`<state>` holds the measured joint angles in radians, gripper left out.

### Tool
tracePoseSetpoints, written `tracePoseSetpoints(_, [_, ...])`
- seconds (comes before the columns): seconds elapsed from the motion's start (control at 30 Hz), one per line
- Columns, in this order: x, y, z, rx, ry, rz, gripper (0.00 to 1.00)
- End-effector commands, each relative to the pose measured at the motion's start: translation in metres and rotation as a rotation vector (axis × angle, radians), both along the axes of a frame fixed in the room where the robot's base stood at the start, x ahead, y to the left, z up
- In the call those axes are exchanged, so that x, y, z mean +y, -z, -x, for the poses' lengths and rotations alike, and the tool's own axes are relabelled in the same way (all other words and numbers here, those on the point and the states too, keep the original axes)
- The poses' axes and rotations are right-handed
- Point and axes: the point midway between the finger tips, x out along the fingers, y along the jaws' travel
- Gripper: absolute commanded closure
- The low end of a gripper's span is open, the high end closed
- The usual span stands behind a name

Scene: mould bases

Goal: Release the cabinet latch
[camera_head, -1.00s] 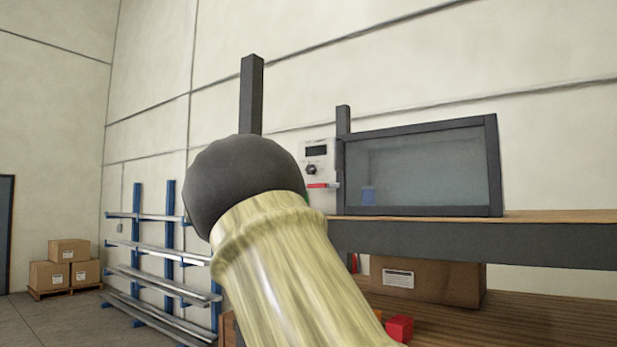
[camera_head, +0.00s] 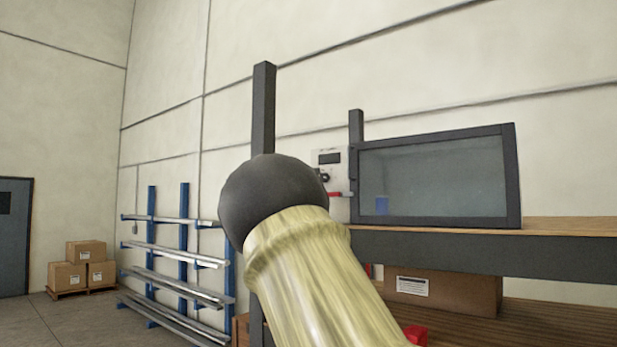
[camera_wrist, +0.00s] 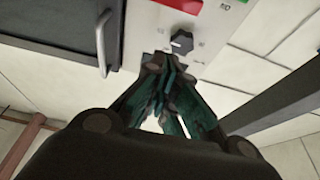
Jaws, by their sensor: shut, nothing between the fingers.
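The cabinet (camera_head: 512,170) is a dark-framed box with a glass front, standing on the bench. A pale control panel (camera_head: 330,158) with a display, a dark knob and a red bar (camera_head: 334,194) is at its left side. In the wrist view the cabinet's dark door with a bar handle (camera_wrist: 102,40) is at upper left. The panel there shows the dark knob (camera_wrist: 182,42), a red part (camera_wrist: 180,5) and a green one. My gripper (camera_wrist: 163,66) is shut and empty, its fingertips just below the knob in the picture. I cannot tell whether they touch the panel, nor which part is the latch.
A blue item (camera_head: 381,205) shows through the glass. A dark post (camera_head: 263,110) rises behind my arm, and another slants at the wrist view's right (camera_wrist: 285,100). A cardboard box (camera_head: 450,290) sits under the bench top. Metal racks (camera_head: 180,250) stand at left.

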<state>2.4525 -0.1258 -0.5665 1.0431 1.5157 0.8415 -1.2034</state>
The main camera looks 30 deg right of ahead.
Motion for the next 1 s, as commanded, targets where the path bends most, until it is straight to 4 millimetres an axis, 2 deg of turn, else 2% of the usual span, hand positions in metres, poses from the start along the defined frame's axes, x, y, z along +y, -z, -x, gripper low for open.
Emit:
tracePoseSetpoints(0.1, [-0.014,-0.008,-0.006,-0.001,0.001,0.001,1.00])
tracePoseSetpoints(0.43, [-0.043,-0.018,-0.018,-0.001,0.000,0.000,1.00])
tracePoseSetpoints(0.73, [-0.040,0.011,-0.018,0.002,0.000,0.001,1.00])
tracePoseSetpoints(1.0, [-0.040,0.024,-0.017,0.000,0.000,0.001,1.00])
